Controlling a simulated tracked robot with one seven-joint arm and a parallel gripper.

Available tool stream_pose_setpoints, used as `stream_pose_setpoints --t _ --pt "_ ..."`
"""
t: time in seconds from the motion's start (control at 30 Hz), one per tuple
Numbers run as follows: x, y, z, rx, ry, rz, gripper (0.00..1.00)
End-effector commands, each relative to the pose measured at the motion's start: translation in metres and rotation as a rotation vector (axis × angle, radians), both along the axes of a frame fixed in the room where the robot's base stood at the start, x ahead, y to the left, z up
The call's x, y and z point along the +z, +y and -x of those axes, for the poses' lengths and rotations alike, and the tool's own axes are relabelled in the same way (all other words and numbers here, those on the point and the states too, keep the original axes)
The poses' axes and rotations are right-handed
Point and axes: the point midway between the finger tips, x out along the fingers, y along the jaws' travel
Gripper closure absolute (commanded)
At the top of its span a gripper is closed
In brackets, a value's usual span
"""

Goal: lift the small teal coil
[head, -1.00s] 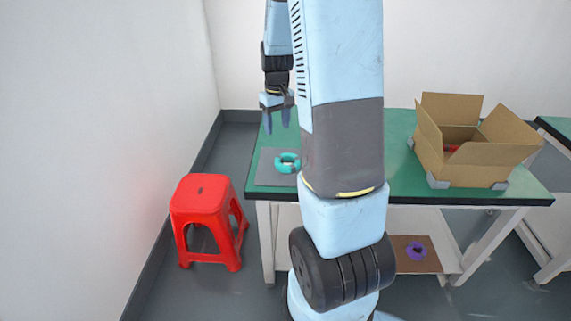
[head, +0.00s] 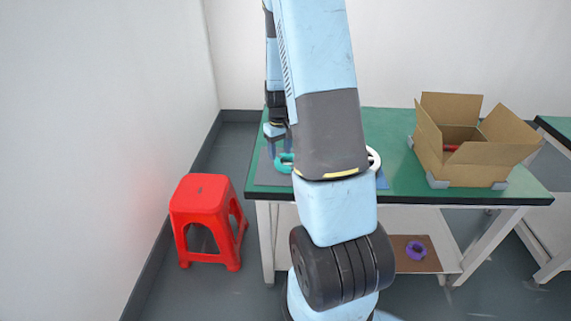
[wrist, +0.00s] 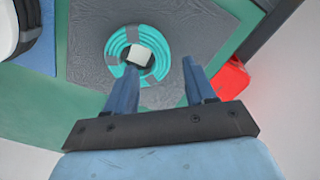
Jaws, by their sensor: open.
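The small teal coil (head: 285,163) lies on a grey mat (head: 268,178) at the left end of the green table. In the wrist view the coil (wrist: 131,42) is a ring of teal cable with grey bands, and a pale block (wrist: 139,55) shows in its middle. My gripper (head: 280,152) is low over the mat at the coil. In the wrist view my gripper (wrist: 158,80) is open, its two blue fingers apart and pointing towards the coil. My arm hides part of the table.
A white ring-shaped coil (head: 374,160) on a blue mat (head: 382,181) is partly behind my arm. An open cardboard box (head: 462,165) stands at the table's right. A red stool (head: 207,205) is at left. A purple coil (head: 416,250) lies on the lower shelf.

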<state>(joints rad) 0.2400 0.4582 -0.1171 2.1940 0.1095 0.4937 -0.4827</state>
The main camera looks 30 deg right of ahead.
Motion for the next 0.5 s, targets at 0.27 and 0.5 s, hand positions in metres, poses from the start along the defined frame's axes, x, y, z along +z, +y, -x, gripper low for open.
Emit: stream_pose_setpoints --t 0.27,0.5 --pt "-0.031 0.003 -0.006 0.001 0.004 -0.001 0.45" --pt "-0.050 0.003 -0.006 0.001 0.001 -0.001 0.45"
